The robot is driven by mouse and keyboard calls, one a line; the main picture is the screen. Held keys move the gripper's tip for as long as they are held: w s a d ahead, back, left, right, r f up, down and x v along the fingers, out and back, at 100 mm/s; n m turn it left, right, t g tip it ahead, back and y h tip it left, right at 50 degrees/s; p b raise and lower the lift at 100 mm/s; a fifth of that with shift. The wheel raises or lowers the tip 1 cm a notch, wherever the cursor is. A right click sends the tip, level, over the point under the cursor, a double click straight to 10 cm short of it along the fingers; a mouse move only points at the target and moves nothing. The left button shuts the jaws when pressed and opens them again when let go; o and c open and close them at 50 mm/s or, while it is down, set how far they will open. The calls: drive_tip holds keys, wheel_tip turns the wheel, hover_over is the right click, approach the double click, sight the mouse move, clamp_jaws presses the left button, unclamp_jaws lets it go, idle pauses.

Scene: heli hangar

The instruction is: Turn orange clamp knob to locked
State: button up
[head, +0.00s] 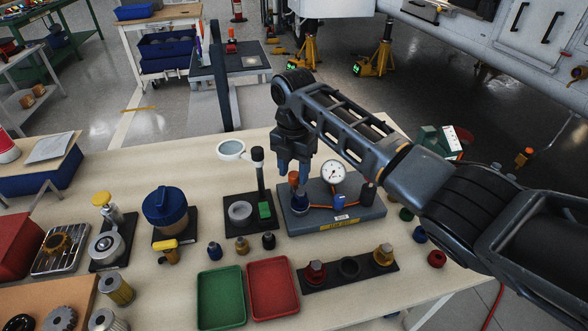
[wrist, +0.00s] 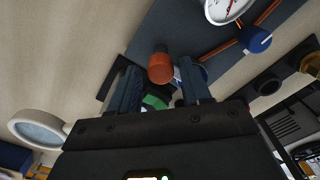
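The orange knob (head: 293,178) stands at the left end of a grey-blue fixture plate (head: 350,215) with a dial gauge (head: 333,173). In the head view it is partly hidden by my gripper (head: 293,168). In the wrist view the orange knob (wrist: 160,68) shows whole, between the two dark blue fingers of my gripper (wrist: 161,80). The fingers are apart, with visible space on both sides of the knob. I cannot tell how deep the knob sits between them. An orange line runs from the gauge area to a blue knob (wrist: 260,41). No lock marking is readable.
A stand with a black-topped post (head: 258,170) and a round magnifier (head: 231,151) stand close left of my gripper. Green (head: 221,296) and red (head: 273,287) trays lie in front. A dark rack (head: 349,267) with colored knobs sits at front right.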

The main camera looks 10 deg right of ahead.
sight(294, 174)
drive_tip(key=shift+o, duration=0.7)
wheel_tip(294, 174, up, 8)
drive_tip(key=shift+f, duration=0.1)
